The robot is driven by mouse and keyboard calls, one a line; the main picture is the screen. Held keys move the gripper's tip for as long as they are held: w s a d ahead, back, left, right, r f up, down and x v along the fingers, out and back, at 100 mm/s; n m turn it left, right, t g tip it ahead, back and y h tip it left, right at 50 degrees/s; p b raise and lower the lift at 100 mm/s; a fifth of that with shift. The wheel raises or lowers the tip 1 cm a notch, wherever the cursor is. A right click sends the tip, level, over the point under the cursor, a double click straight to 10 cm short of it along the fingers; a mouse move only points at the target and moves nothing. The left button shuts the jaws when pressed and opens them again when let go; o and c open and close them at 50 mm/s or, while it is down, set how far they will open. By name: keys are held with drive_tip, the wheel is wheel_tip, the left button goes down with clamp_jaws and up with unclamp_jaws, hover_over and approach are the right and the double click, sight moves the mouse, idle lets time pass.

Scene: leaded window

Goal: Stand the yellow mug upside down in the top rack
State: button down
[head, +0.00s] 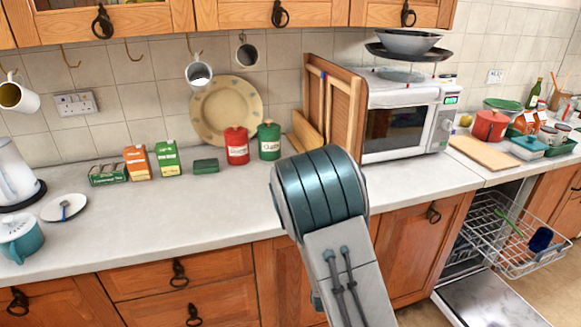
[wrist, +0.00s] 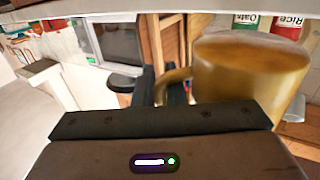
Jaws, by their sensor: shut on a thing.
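The yellow mug (wrist: 250,75) is close up at the right of the wrist view, with its handle (wrist: 172,82) toward the left. My gripper (wrist: 170,93) is shut on the mug's handle. Its dark fingers show beside the handle. In the head view my own arm hides the gripper and the mug. The top rack (head: 490,228) is a white wire basket, pulled out of the open dishwasher at the lower right of the head view. A dark blue mug (head: 541,239) and a green utensil (head: 510,223) are in it.
The lower dishwasher door (head: 490,300) is open below the rack. On the counter stand a microwave (head: 405,115), a red canister (head: 237,145), a green canister (head: 269,140) and a chopping board (head: 482,153). Mugs hang from wall hooks. The front counter strip is mostly clear.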

drive_tip(key=w+a+r+n+g+y+p, duration=0.2)
drive_tip(key=w+a+r+n+y+p, duration=0.1)
drive_tip(key=a+r+n+y, duration=0.55)
drive_tip(key=w+a+r+n+g+y+p, duration=0.25)
drive_tip(key=a+r+n+y+p, duration=0.2)
drive_tip(key=r+n+y, duration=0.4)
drive_tip(key=s+a+f+n+b, duration=0.1)
drive_tip(key=s+a+n+b, duration=0.2)
drive_tip(key=n+b, duration=1.1)
drive_tip(key=s+a+f+n+h+b, duration=0.1)
drive_tip(key=s+a+n+b, duration=0.3)
drive_tip(key=n+b, duration=1)
drive_tip(key=shift+a+f+n, duration=0.75)
drive_tip(key=shift+a+n, duration=0.05)
drive_tip(key=shift+a, duration=0.35)
